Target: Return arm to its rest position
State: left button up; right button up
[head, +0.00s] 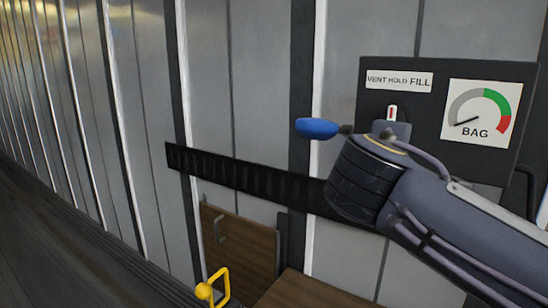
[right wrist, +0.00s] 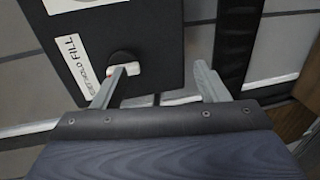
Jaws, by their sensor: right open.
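My right arm enters the head view from the right, its wrist (head: 370,180) in front of the panel's lower left. In the right wrist view my right gripper (right wrist: 160,70) is open, with nothing between its fingers. The selector knob (head: 392,113), pale with a red mark, sits under the VENT HOLD FILL label (head: 399,81). It also shows in the right wrist view (right wrist: 126,64), close to the left finger; I cannot tell whether they touch. My wrist hides part of the panel. My left gripper is out of view.
The dark panel (head: 435,100) carries a BAG gauge (head: 481,112), its needle in the grey zone. A blue bulb-shaped grip (head: 317,128) shows beside my wrist. A black ribbed strip (head: 240,174) crosses the wall. Below are a brown board (head: 240,250) and a yellow handle (head: 215,288).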

jog(key=s+d+f+m+g+y+p, duration=0.2)
jog(key=s+d+f+g+y+p, duration=0.15)
jog(key=d+f, duration=0.4)
jog(key=s+a+f+m+g+y+p, duration=0.2)
jog(key=s+a+f+m+y+p, duration=0.1)
jog(key=s+f, duration=0.5)
jog(key=s+a+f+m+g+y+p, duration=0.2)
jog(key=s+a+f+m+y, duration=0.4)
jog(key=s+f, duration=0.3)
jog(key=shift+s+a+m+p, duration=0.25)
jog(key=shift+s+m+p, duration=0.3)
jog(key=shift+s, duration=0.35)
jog(key=shift+a+f+y, duration=0.15)
jog(key=shift+f+y, duration=0.1)
